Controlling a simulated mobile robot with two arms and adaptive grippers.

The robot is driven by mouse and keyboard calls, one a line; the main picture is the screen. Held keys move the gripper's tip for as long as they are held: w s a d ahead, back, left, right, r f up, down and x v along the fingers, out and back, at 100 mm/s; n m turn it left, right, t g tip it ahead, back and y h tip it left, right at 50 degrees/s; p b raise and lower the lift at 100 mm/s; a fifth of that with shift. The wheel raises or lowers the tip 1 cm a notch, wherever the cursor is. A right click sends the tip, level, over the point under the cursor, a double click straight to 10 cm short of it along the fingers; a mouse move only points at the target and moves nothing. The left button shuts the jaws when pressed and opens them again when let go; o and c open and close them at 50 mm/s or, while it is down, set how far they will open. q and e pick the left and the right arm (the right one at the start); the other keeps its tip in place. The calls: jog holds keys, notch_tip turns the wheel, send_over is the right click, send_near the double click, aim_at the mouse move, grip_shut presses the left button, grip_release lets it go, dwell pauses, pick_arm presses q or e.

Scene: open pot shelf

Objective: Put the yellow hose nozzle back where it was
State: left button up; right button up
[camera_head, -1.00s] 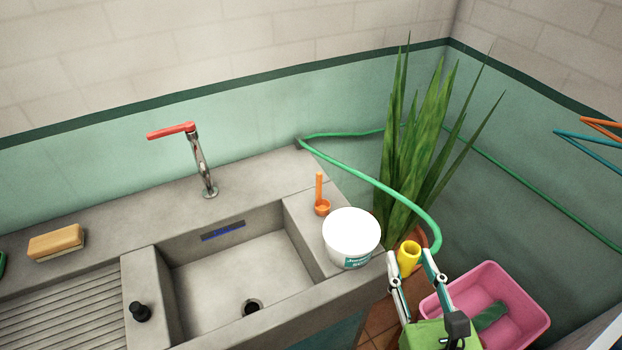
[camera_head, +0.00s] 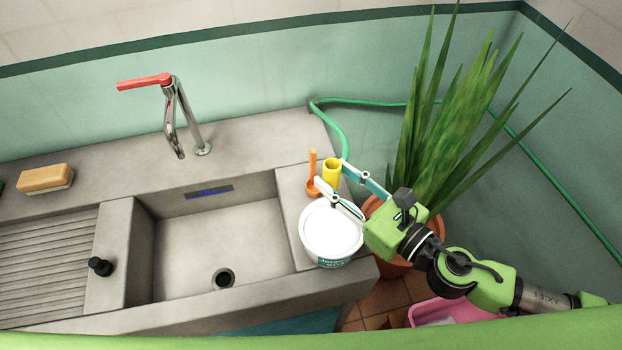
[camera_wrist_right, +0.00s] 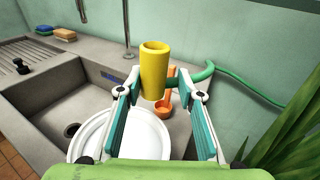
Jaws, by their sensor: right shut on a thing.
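The yellow hose nozzle (camera_head: 331,172) is a short hollow cylinder, fixed to the end of the green hose (camera_head: 340,128). My right gripper (camera_head: 332,177) is shut on it and holds it upright behind the white tub, next to the orange scoop. In the right wrist view the nozzle (camera_wrist_right: 154,72) stands between the two fingers of my gripper (camera_wrist_right: 156,82), its open end up. The hose (camera_wrist_right: 235,82) runs off to the right from it there. I cannot tell how high the nozzle is above the counter. My left gripper is not in view.
A white tub (camera_head: 331,230) and an orange scoop (camera_head: 313,172) stand on the counter (camera_head: 284,190) beside the sink (camera_head: 215,230). A potted plant (camera_head: 455,120) is right of the counter. A pink bin (camera_head: 450,308) is below, partly hidden by my arm. The back counter is mostly clear.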

aim_at(331, 176)
jog(key=shift+w+a+f+n+g+y, duration=0.1)
jog(key=shift+w+f+n+g+y, duration=0.25)
jog(key=shift+w+y, duration=0.1)
jog(key=shift+w+a+f+n+g+y, duration=0.1)
jog(key=shift+w+f+n+g+y, duration=0.15)
jog(key=shift+w+g+y, duration=0.15)
jog(key=w+f+n+g+y, duration=0.1)
jog(key=f, duration=0.2)
jog(key=w+f+n+g+y+b, duration=0.1)
jog(key=f, duration=0.3)
jog(key=w+d+f+n+g+y, duration=0.1)
jog(key=w+f+g, duration=0.1)
jog(key=f, duration=0.2)
jog(key=shift+w+d+f, duration=0.1)
jog(key=shift+f, duration=0.15)
pick_arm(q)
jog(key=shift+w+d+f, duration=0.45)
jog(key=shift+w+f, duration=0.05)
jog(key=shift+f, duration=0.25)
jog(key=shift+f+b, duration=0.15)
jog(key=shift+b, duration=0.15)
pick_arm(e)
jog(key=shift+f, duration=0.15)
jog(key=shift+f, duration=0.15)
jog(key=o, duration=0.7)
jog(key=shift+o, duration=0.2)
